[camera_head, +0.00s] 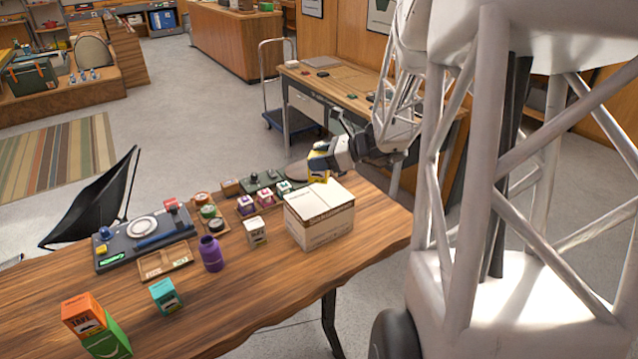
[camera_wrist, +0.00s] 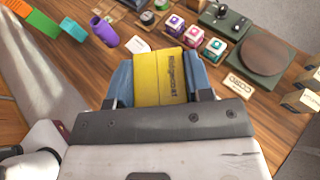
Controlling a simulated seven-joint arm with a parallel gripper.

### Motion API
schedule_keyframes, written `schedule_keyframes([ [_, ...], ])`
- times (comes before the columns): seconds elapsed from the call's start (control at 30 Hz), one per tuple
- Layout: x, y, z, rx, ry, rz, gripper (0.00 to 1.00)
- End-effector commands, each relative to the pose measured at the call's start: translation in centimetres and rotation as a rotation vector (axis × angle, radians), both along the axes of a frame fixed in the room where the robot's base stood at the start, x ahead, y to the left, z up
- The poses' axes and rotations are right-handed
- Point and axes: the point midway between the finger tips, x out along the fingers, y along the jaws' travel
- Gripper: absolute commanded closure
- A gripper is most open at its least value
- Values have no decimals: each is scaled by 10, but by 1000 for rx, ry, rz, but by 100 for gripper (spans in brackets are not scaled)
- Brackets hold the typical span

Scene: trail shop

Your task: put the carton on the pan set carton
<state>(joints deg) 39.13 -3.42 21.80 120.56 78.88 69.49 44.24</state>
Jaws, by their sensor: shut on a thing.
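My gripper (camera_head: 328,158) is shut on a small yellow carton (camera_head: 317,170). In the wrist view the yellow carton (camera_wrist: 160,78) sits between the blue finger pads of my gripper (camera_wrist: 161,85), its dark lettering visible. A large cream carton (camera_head: 318,230) stands on the wooden table near its right end; it is the likely pan set carton, but I cannot read its print. In the head view the yellow carton shows just past the cream carton's far top edge. I cannot tell whether they touch.
Several small items and a round board (camera_wrist: 263,54) lie past the cream carton.

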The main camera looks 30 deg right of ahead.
Motion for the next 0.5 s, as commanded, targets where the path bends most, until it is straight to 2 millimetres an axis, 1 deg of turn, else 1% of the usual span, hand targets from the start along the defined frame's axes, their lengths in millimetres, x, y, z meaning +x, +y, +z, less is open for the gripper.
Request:
schedule_keyframes([
  [0.1,0,0,-13,1,1,0,80],
  [0.2,0,0,-19,0,0,0,80],
  [0.5,0,0,-20,0,0,-1,80],
])
